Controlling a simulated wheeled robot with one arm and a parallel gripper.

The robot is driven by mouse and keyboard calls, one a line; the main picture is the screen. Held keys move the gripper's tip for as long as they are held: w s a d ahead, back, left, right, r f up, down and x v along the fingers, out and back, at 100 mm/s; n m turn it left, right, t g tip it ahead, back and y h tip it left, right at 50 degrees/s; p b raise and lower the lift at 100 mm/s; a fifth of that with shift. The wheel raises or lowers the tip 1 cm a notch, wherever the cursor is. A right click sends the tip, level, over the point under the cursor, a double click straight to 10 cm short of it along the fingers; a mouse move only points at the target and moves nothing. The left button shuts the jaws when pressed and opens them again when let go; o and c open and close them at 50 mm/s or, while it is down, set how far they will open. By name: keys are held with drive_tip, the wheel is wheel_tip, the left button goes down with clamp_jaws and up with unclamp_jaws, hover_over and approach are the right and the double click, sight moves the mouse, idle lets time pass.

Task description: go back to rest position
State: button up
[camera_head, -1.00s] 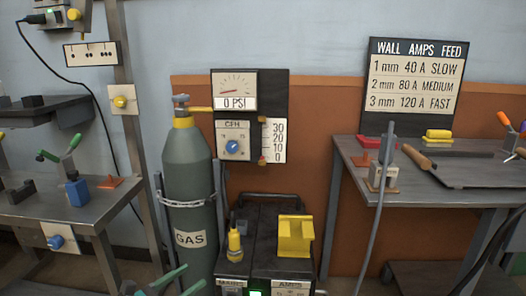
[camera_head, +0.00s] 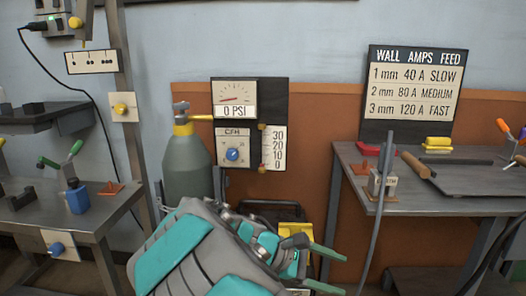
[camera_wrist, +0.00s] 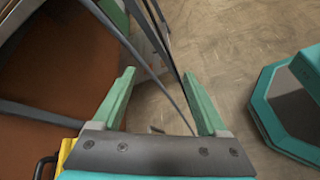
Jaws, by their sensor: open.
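My gripper (camera_head: 343,274) is at the lower middle of the head view, with its two green fingers apart and pointing right. My grey and teal arm fills the space to its left. In the wrist view my gripper (camera_wrist: 158,74) is open and nothing is between its fingers. Bare floor and a thin grey post or cable lie beyond the fingers.
My arm hides the lower part of the gas cylinder (camera_head: 187,165) and most of the welding machine behind it. The gauge panel (camera_head: 250,120) is above. A left workbench (camera_head: 100,222) and a right workbench (camera_head: 440,203) stand either side.

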drive_tip(key=s+d+f+m+g+y, duration=0.1)
drive_tip(key=s+d+m+g+y, duration=0.2)
drive_tip(key=s, duration=0.4)
drive_tip(key=s+d+f+m+y, duration=0.1)
drive_tip(key=s+d+m+y, duration=0.25)
drive_tip(key=s, duration=0.35)
drive_tip(key=s+a+f+m+y+p, duration=0.1)
drive_tip(key=s+a+m+y, duration=0.4)
drive_tip(key=s, duration=0.7)
drive_tip(key=shift+a+f+t+y, duration=0.3)
drive_tip(key=shift+a+f+y, duration=0.35)
drive_tip(key=shift+a, duration=0.25)
drive_tip(key=shift+m, duration=0.25)
